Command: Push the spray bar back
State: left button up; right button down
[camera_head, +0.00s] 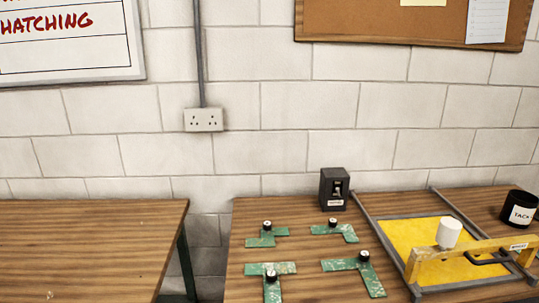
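The spray bar (463,258) is a yellow bar at the lower right of the head view. It spans two grey rails (386,243) across the near part of a bright yellow sheet (411,236). A dark handle (486,259) is on the bar, and a small label is near its right end. A white cylinder (449,233) stands up at the bar, left of the handle. Neither of my grippers is in view.
Several green L-shaped plates with black knobs (361,266) lie left of the rails. A dark switch box (334,189) stands at the table's back, and a black tub labelled "TACK" (519,208) at the right. A gap separates the left table (87,246).

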aim_at(449, 231)
jog(key=z, duration=1.35)
